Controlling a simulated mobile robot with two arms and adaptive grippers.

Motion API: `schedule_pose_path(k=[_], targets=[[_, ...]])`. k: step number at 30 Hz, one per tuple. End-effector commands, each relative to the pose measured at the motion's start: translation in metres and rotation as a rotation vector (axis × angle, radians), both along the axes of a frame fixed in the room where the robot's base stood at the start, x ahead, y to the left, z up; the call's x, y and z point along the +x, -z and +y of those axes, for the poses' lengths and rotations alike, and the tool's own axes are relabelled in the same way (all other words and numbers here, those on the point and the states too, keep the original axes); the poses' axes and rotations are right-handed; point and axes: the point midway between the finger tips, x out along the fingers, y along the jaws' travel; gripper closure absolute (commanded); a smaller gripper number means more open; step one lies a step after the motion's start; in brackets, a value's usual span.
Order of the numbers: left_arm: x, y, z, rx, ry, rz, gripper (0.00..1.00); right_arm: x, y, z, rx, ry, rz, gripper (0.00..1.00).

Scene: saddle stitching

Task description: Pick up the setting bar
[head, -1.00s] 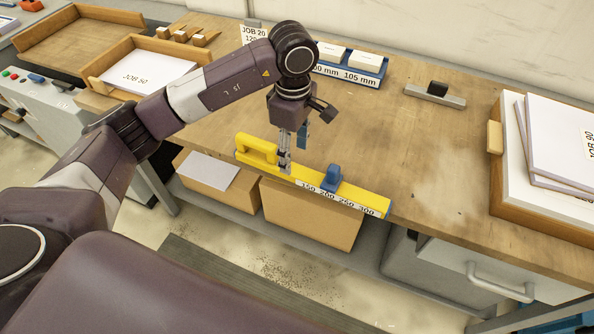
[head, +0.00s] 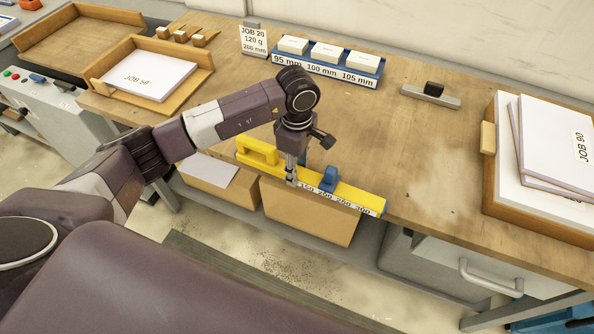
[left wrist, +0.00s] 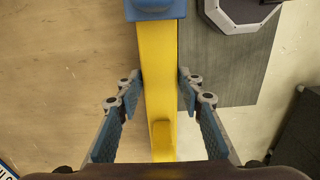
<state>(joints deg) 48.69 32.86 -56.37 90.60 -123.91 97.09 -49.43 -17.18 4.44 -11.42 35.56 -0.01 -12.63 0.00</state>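The setting bar (head: 350,196) is a long yellow bar with a numbered scale, a raised yellow handle at its left end and a blue slider (head: 329,179). It lies along the front edge of the wooden bench. My left gripper (head: 292,181) points down over it, between handle and slider. The bar still rests on the bench. My right gripper is not in view.
A blue holder (head: 325,73) with white blocks and a JOB 20 card (head: 254,40) stand at the back. A grey bar with a black knob (head: 432,95) lies behind. Wooden trays with paper flank the bench, left (head: 205,75) and right (head: 487,190). The middle of the bench is clear.

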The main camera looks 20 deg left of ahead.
Motion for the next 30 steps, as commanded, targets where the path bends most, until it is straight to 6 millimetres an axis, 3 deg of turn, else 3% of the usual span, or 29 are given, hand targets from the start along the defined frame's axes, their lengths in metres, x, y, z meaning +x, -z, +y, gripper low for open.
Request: schedule_pose_path(k=[9,23,30], targets=[[0.000,-0.001,0.000,0.000,0.000,0.000,1.00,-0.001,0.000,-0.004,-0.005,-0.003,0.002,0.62],[0.001,-0.006,0.000,-0.002,0.000,-0.004,1.00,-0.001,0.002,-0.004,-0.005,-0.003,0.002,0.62],[0.002,-0.032,0.000,-0.002,0.001,-0.009,1.00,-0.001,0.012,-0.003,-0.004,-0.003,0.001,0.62]])
